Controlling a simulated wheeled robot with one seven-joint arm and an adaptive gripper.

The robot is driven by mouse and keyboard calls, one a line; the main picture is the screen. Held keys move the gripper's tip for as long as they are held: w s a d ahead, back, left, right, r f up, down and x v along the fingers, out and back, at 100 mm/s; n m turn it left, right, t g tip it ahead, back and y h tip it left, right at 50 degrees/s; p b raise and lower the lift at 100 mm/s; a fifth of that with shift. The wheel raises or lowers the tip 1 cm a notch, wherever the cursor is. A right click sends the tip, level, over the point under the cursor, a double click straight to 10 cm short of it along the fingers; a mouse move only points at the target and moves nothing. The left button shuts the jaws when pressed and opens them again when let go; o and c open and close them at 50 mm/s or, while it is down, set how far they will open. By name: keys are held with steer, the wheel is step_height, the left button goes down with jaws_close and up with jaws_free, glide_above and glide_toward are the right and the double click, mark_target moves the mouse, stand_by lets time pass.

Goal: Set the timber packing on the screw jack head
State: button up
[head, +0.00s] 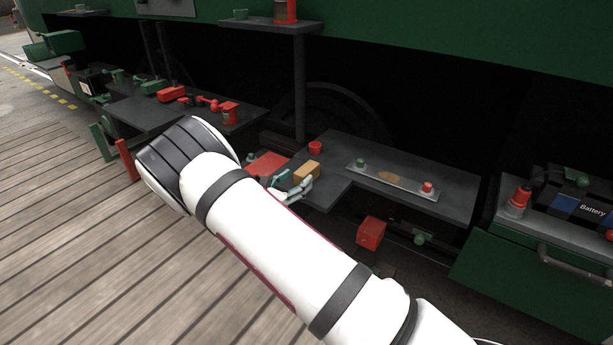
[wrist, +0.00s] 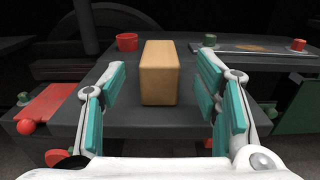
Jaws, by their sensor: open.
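The timber packing (wrist: 160,75) is a light brown block standing on a dark grey shelf (wrist: 185,122). In the head view it shows as a small tan block (head: 307,171) just beyond my gripper (head: 292,183). My gripper is open, with teal pads to the left and right of the block in the wrist view. Gaps show on both sides and neither pad touches it. I cannot tell for sure which red part is the screw jack; a red fitting on a grey base (head: 517,201) stands at the right in the head view.
A small red cup (wrist: 127,42) stands behind the block to the left. A grey plate (head: 392,180) with a green and a red knob lies on the shelf. A red flat part (wrist: 48,103) is left of the gripper. The battery (head: 590,208) is far right.

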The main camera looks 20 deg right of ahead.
mark_target(315, 162)
steer(key=shift+b+x, duration=0.5)
steer(key=shift+x, duration=2.7)
steer(key=shift+r, duration=0.1)
jaws_close()
